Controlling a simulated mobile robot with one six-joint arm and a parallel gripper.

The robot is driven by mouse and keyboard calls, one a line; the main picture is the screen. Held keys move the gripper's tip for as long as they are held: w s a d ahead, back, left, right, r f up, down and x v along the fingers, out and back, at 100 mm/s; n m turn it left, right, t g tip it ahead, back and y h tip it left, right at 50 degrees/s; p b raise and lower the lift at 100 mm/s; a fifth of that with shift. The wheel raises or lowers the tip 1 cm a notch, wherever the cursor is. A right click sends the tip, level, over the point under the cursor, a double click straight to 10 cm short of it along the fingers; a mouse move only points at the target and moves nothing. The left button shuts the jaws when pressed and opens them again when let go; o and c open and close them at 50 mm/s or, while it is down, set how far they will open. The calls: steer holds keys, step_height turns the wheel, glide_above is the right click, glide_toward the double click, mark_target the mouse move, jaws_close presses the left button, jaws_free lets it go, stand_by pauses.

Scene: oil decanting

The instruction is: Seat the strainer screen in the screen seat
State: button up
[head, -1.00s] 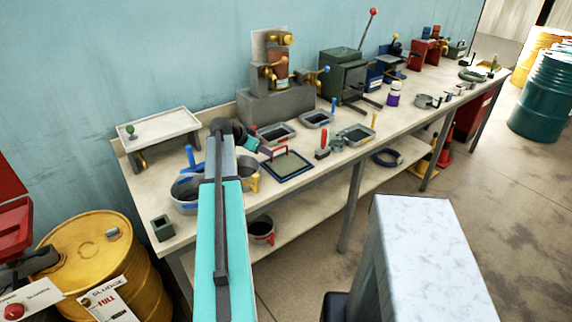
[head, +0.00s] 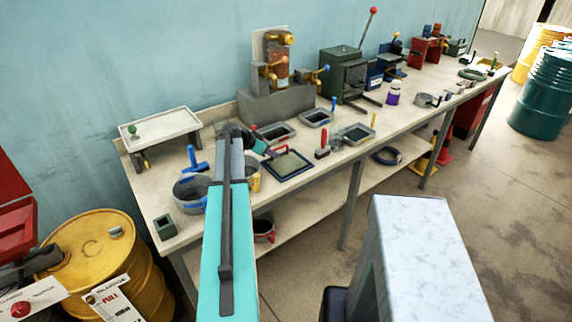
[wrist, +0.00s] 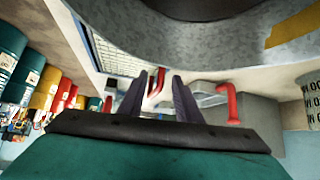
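The strainer screen appears to be the flat mesh panel in a dark blue frame (head: 288,168) on the bench, with a red handle at its back left. Its mesh seems to show in the wrist view (wrist: 118,58). My gripper (wrist: 160,80) is open, its two dark fingers apart; a red handle (wrist: 155,86) shows between them, and I cannot tell whether they touch it. In the head view my gripper (head: 268,151) is small, beside the panel's red handle. I cannot tell which object is the screen seat.
A grey round pot (head: 190,194) stands left of my arm, near a blue T-handled tool (head: 195,160). A second red handle (wrist: 232,104) shows in the wrist view.

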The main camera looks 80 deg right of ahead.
jaws_close()
steer(key=shift+r, duration=0.1)
stand_by(0.4)
steer(key=shift+r+b, duration=1)
steer(key=shift+r, duration=0.65)
steer(key=s+a+b, duration=0.2)
steer(key=a, duration=0.5)
steer(key=s+a+r+b, duration=0.1)
steer(key=s+a+b, duration=0.1)
steer(key=a, duration=0.6)
steer(key=shift+s+r+b, duration=0.25)
steer(key=shift+s+b, duration=0.05)
steer(key=shift+s, duration=0.3)
steer(key=shift+r, duration=0.1)
